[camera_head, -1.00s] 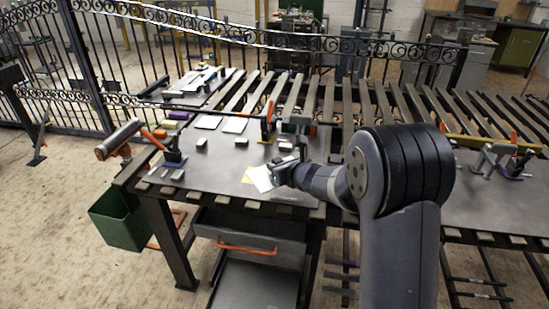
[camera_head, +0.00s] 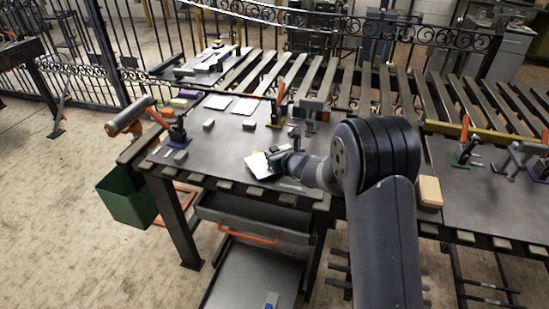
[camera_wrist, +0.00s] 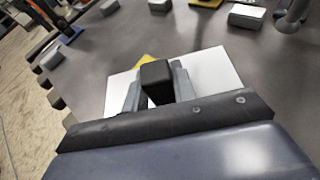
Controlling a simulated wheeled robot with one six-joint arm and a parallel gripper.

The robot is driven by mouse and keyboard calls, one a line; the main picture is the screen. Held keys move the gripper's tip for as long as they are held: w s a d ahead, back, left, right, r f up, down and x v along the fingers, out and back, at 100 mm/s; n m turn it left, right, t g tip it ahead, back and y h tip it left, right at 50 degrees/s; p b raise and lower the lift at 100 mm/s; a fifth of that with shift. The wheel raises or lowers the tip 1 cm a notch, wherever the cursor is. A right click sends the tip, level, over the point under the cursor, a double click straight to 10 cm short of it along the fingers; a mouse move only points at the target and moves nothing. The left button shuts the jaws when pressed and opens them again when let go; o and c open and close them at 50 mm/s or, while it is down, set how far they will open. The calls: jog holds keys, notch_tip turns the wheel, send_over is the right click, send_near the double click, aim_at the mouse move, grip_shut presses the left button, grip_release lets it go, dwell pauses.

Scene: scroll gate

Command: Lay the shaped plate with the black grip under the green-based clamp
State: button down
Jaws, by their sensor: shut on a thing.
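My gripper (camera_head: 279,158) is shut on the black grip (camera_wrist: 155,80) of a pale, flat plate (camera_head: 259,166). In the wrist view the plate (camera_wrist: 213,68) spreads to both sides of the jaws, and the jaws and wrist hide part of its outline. The plate is over the near part of the left worktable; I cannot tell whether it touches the top. The green-based clamp (camera_head: 464,151), with a red handle, stands on the right worktable, to the right of my arm. Its jaw is too small to read.
Other clamps stand on a blue base (camera_head: 178,135), a yellow base (camera_head: 277,122) and a purple base (camera_head: 538,170). Small grey blocks (camera_head: 208,125) and pale sheets (camera_head: 245,106) lie on the left table. A tan block (camera_head: 430,192) sits by my arm. A green bin (camera_head: 126,197) hangs at left.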

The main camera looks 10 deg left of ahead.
jog(key=shift+f, duration=0.55)
jog(key=shift+f, duration=0.15)
jog(key=c, duration=1.2)
grip_release()
jog(key=shift+o, duration=0.2)
